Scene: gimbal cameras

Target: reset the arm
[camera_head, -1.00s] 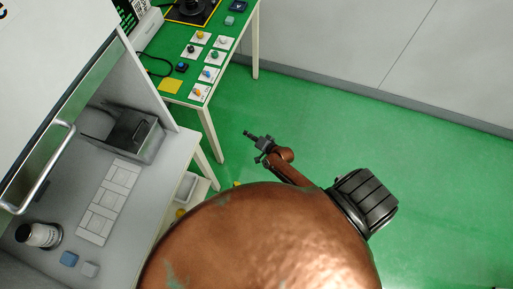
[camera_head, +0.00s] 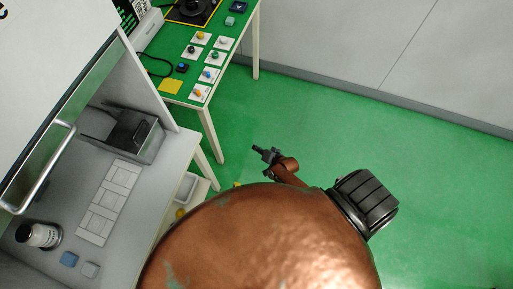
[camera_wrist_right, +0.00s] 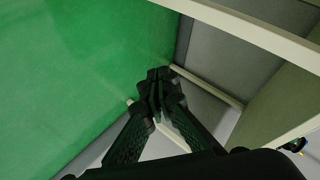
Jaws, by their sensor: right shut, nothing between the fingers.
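My right gripper (camera_head: 261,151) shows small in the head view, over the green floor to the right of the table legs. It is apart from the tables and holds nothing. In the right wrist view its dark fingers (camera_wrist_right: 158,92) meet at the tips, shut and empty, with green floor and pale table legs beyond. My copper-coloured arm hides much of the lower middle of the head view. My left gripper is not in view.
A green-topped table (camera_head: 224,44) with several small cards stands at upper left. A grey workbench (camera_head: 139,207) holds a dark box (camera_head: 134,133), a white tile panel (camera_head: 108,203) and a jar (camera_head: 38,236). The green floor (camera_head: 330,137) to the right is clear.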

